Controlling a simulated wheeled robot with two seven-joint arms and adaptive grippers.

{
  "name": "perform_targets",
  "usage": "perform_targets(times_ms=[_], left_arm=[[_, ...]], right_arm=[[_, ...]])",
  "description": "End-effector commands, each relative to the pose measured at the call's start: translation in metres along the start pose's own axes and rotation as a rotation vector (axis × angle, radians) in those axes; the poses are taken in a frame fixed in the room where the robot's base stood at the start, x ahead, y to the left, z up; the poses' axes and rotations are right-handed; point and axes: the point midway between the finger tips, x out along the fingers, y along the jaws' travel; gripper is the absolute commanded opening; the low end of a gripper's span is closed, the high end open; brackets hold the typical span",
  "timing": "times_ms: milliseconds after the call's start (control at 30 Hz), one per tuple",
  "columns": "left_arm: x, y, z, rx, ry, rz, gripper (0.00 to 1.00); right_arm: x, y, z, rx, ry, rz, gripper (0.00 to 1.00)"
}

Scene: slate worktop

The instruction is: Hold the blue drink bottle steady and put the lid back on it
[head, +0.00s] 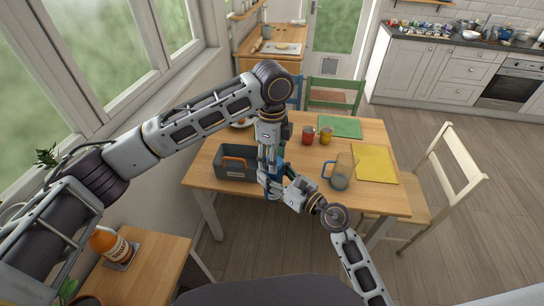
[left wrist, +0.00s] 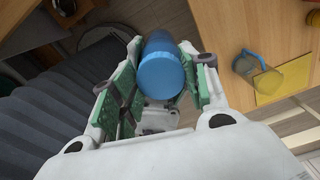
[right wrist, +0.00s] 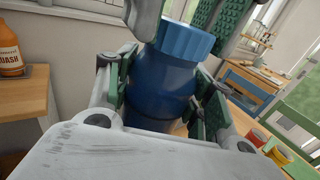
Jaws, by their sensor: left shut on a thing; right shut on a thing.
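The blue drink bottle (right wrist: 160,88) is in my right gripper (right wrist: 163,100), whose green pads close on both sides of its body. The blue ribbed lid (right wrist: 187,40) sits at the bottle's top; I cannot tell whether it is fully seated. My left gripper (head: 268,168) comes down from above, with its green pads around the lid (left wrist: 162,76) in the left wrist view. In the head view my right gripper (head: 274,186) meets it from below, and the two grippers hide most of the bottle.
A glass jug (head: 342,172), yellow mat (head: 376,163), green mat (head: 340,126), red cup (head: 308,135) and yellow cup (head: 326,136) lie to the right.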

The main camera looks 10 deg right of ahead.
Motion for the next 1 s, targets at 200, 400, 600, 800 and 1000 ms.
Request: perform_targets(times_ms=[200, 400, 600, 800, 1000], left_arm=[[-0.0006, -0.0015, 0.0017, 0.167, -0.003, -0.002, 0.36], [-0.0005, -0.0022, 0.0018, 0.324, -0.003, -0.002, 0.36], [-0.0004, -0.0028, 0.0017, 0.482, -0.004, -0.002, 0.36], [-0.0003, -0.0034, 0.0015, 0.64, -0.005, -0.002, 0.36], [-0.0003, -0.004, 0.0012, 0.798, -0.005, -0.002, 0.36]], right_arm=[[-0.0003, -0.0003, 0.0, 0.0, 0.0, -0.001, 0.0], [-0.0003, -0.0003, 0.0, 0.0, 0.0, -0.001, 0.0], [-0.0003, -0.0002, 0.0, 0.0, 0.0, -0.001, 0.0], [-0.0004, -0.0002, 0.0, 0.0, 0.0, 0.0, 0.0], [-0.0004, -0.0001, 0.0, 0.0, 0.0, 0.0, 0.0]])
